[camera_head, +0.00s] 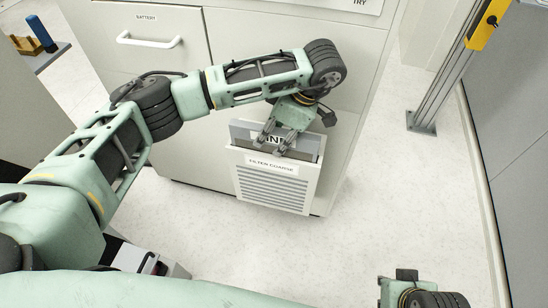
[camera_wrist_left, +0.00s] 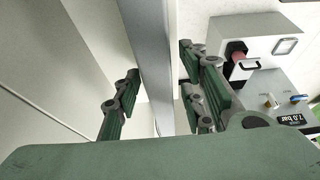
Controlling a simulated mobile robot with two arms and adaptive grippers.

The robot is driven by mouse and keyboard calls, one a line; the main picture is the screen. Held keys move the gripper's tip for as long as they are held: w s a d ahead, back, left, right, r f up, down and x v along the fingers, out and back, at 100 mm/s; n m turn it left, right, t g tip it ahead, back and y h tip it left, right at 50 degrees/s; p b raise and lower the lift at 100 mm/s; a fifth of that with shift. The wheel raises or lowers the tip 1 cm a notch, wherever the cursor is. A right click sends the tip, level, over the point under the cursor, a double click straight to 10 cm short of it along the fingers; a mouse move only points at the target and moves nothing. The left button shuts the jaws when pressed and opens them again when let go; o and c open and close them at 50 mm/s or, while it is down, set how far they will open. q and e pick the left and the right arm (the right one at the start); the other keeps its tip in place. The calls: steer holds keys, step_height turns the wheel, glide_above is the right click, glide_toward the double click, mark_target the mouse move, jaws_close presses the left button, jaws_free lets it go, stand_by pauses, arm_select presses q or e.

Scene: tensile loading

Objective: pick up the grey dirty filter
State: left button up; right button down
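The grey filter (camera_head: 241,132) stands upright in a white louvred holder (camera_head: 272,187) labelled as a coarse filter, on the cabinet front in the head view. Its dark top face carries a partly hidden label. My left gripper (camera_head: 276,141) is at the filter's top edge, pointing down. In the left wrist view, its fingers (camera_wrist_left: 160,85) stand apart on either side of the grey filter panel (camera_wrist_left: 150,50).
The cabinet has a battery drawer (camera_head: 147,60) with a white handle. A metal post (camera_head: 440,80) with a yellow box stands at the right. The floor (camera_head: 400,190) between is clear. A grey box (camera_wrist_left: 246,45) with a red knob appears in the left wrist view.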

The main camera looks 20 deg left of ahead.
arm_select(q)
jaws_close()
steer(key=shift+r, duration=0.15)
stand_by(0.5)
